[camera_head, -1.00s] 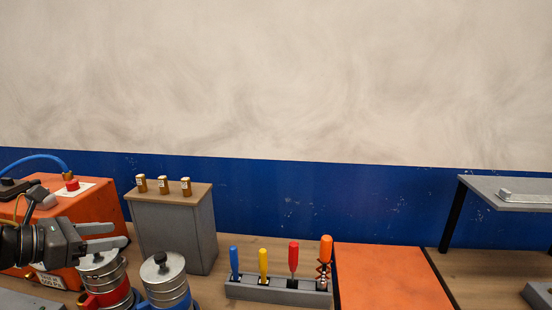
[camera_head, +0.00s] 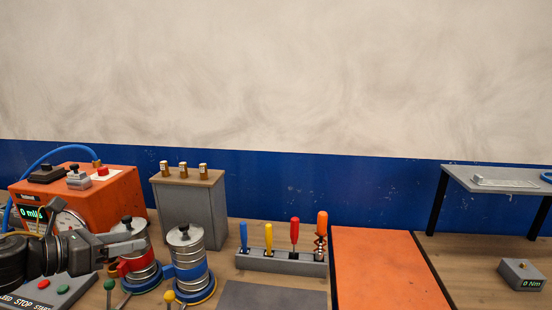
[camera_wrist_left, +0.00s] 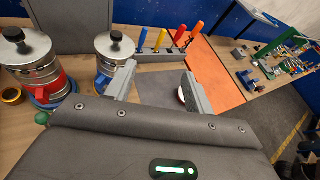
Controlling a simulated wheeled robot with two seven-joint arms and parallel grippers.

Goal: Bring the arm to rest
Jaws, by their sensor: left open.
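My left gripper (camera_head: 138,242) is open and empty, its fingers pointing right in the head view, where they overlap the red-banded metal canister (camera_head: 141,262). In the left wrist view the two fingers (camera_wrist_left: 160,90) stand wide apart, with grey mat and wood between them. The red-banded canister (camera_wrist_left: 32,62) and the blue-banded canister (camera_wrist_left: 115,48) stand upright on the bench, apart from the fingers there. A small white round thing with a red edge (camera_wrist_left: 182,96) is partly hidden behind the right-hand finger. My right gripper is not in view.
An orange box with a gauge (camera_head: 122,195) and a button panel (camera_head: 40,295) are near my left arm. A grey cabinet (camera_head: 190,215), a tool rack (camera_head: 282,262) and an orange panel (camera_head: 385,270) stand further right. A raised shelf (camera_head: 500,182) is at right.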

